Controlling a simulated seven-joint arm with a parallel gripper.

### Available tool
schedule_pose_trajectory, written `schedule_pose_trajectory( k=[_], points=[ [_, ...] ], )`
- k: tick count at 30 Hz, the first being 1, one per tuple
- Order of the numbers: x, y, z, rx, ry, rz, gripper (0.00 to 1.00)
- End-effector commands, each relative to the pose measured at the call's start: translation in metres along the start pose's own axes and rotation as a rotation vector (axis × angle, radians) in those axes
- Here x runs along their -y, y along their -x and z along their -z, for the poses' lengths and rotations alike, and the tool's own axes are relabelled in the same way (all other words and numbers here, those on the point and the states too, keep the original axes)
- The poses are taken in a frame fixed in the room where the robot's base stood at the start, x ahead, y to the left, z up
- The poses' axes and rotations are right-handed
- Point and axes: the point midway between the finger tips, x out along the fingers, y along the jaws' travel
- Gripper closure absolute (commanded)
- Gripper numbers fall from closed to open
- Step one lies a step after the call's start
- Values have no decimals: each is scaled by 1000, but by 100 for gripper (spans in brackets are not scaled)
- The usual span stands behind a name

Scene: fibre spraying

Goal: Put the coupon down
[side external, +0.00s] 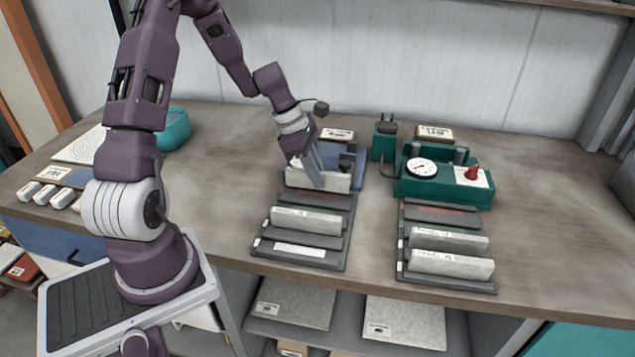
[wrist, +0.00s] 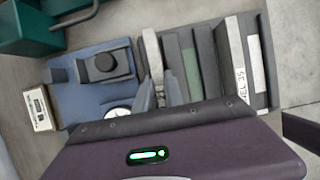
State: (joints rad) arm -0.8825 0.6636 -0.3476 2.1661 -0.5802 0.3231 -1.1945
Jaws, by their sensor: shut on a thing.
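My gripper (side external: 317,178) is shut on a pale grey coupon (side external: 334,183), a long flat-sided bar held level. In the wrist view the held coupon (wrist: 151,48) shows beyond the fingers (wrist: 157,82). It is between the blue fixture (wrist: 72,104) and the dark slotted rack (wrist: 208,60). In the side view it hides part of the blue fixture (side external: 358,180) and hangs at the back end of the left rack (side external: 258,246). I cannot tell whether it touches either. Another coupon (side external: 306,221) stands in this rack, with lettering in the wrist view (wrist: 235,60).
A right rack (side external: 440,214) holds two coupons (side external: 448,239). A teal machine (side external: 412,187) with a round gauge stands behind it. Small labelled boxes (side external: 434,133) stand at the back. A teal bin (side external: 174,130) is left. The bench's right side is clear.

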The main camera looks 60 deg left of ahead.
Motion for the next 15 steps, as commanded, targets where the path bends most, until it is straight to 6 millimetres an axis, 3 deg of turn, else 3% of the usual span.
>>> schedule_pose_trajectory(
  k=[4, 15],
  points=[
    [0, -18, 7, 1, 1, 1, 100],
    [0, -22, 9, 1, 1, 0, 100]
  ],
)
